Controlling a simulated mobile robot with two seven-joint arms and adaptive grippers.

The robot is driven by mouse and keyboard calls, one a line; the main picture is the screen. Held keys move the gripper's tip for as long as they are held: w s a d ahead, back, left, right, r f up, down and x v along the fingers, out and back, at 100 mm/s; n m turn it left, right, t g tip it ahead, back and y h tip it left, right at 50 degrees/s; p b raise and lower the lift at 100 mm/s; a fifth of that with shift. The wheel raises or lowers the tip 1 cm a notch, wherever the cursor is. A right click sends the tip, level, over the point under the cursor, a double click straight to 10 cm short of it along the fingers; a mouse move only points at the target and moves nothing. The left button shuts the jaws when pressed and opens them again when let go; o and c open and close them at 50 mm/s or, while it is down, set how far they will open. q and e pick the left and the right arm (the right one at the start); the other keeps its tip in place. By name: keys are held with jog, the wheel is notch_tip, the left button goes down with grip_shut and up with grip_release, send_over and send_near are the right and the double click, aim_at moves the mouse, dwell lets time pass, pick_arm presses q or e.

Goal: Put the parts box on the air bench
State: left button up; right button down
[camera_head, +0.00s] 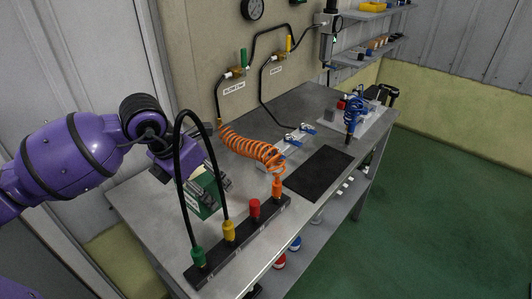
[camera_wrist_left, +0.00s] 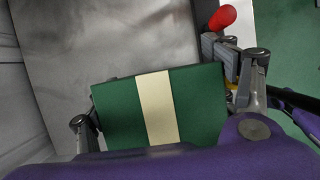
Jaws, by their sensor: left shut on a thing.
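The parts box is a green box with a cream stripe; in the left wrist view the parts box (camera_wrist_left: 112,110) lies between the two fingers of my left gripper (camera_wrist_left: 165,105). In the head view the parts box (camera_head: 204,196) shows partly behind a black hose and the gripper's fingers. My left gripper (camera_head: 208,188) is shut on it, over the near left part of the grey air bench (camera_head: 145,205). I cannot tell whether the box touches the bench top. My right gripper is in neither view.
A black manifold bar (camera_head: 240,243) with green, yellow, red and orange fittings runs along the bench's near edge, close to the box. A black hose (camera_head: 178,150) arches beside the gripper. An orange coiled hose (camera_head: 250,147) and a black mat (camera_head: 318,172) lie farther right.

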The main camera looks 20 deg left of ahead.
pick_arm(q)
jog(key=shift+s+d, duration=0.1)
jog(key=shift+s, duration=0.05)
jog(key=shift+s+d+f, duration=0.15)
jog(key=shift+s+f, duration=0.05)
jog(key=shift+f, duration=0.05)
notch_tip(320, 180, down, 4)
jog(key=shift+w+f, duration=0.1)
jog(key=shift+f, duration=0.75)
notch_tip(320, 180, down, 3)
jog(key=shift+f+p, duration=0.1)
jog(key=shift+p, duration=0.2)
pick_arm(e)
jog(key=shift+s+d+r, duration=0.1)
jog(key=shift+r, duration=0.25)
pick_arm(q)
jog(key=shift+f, duration=0.2)
jog(key=o, duration=1.3)
